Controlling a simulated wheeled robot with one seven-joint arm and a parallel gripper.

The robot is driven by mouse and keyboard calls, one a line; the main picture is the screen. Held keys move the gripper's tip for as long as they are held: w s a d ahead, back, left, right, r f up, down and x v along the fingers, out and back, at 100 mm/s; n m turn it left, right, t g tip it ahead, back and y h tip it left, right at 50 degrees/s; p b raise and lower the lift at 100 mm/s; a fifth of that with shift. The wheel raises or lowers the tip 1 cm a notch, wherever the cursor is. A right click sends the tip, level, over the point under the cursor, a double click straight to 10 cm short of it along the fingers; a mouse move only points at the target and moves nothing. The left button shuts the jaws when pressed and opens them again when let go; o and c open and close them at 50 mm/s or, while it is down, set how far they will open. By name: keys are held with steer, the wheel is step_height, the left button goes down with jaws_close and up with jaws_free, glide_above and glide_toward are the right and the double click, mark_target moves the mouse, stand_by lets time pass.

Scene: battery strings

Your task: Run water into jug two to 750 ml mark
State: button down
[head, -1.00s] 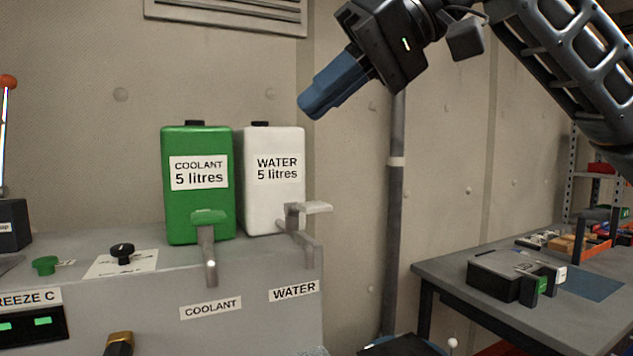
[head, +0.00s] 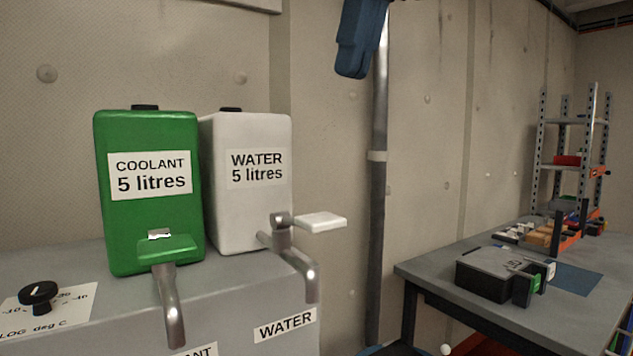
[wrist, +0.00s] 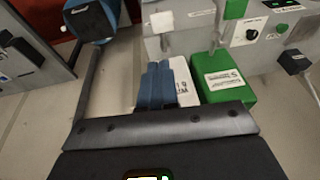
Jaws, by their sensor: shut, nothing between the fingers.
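The white water tank (head: 250,200), labelled "WATER 5 litres", stands on a grey cabinet. Its tap (head: 295,262) has a grey downturned spout and a white lever (head: 320,222) pointing right. In the wrist view the blue fingers (wrist: 156,68) overlap the white tank (wrist: 183,80). I cannot identify jug two or any 750 ml mark; the space under the spout is cut off.
The green coolant tank (head: 150,220) stands left of the water tank, with its own tap (head: 168,300). A black knob (head: 40,295) is at far left. A grey pipe (head: 378,200) runs up the wall. A workbench (head: 430,275) at right holds a black-and-grey box (head: 490,272).

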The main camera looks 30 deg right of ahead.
steer(key=shift+f, duration=0.1)
steer(key=p, duration=0.1)
glide_above(320, 216)
steer(key=s, duration=0.1)
steer(key=f, duration=1.1)
steer(key=shift+d+f, duration=0.3)
steer(key=shift+a+f, duration=0.15)
steer(key=shift+f, duration=0.7)
